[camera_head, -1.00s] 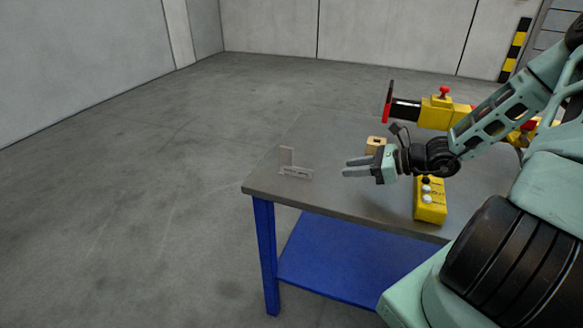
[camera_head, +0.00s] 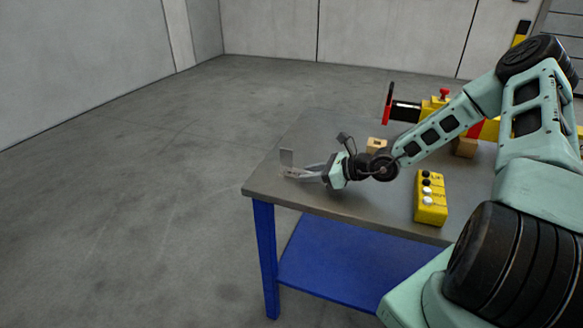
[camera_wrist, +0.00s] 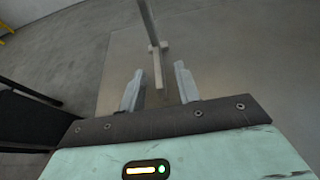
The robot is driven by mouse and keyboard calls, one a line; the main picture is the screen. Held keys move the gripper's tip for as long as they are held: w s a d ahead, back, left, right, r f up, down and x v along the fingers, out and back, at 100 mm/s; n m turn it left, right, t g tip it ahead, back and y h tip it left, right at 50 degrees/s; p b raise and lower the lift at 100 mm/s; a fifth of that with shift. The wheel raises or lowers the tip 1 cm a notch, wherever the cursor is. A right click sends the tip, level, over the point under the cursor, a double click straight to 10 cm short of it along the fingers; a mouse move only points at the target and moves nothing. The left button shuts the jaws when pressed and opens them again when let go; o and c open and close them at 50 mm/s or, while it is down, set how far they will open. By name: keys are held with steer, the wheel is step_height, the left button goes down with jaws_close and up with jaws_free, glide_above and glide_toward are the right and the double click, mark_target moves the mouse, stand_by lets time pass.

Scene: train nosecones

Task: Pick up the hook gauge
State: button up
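My gripper (camera_head: 302,172) is low over the tabletop at the gauge. In the wrist view my gripper (camera_wrist: 159,72) is open, and the gauge (camera_wrist: 157,68) reaches in between the two fingers. Gaps show on both sides of it, so the fingers do not appear to touch it.
The grey table (camera_head: 350,205) has a blue frame, and the gauge is near its left edge. A yellow button box (camera_head: 431,198) lies right of my gripper.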

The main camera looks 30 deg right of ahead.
jaws_close()
steer(key=shift+r, duration=0.1)
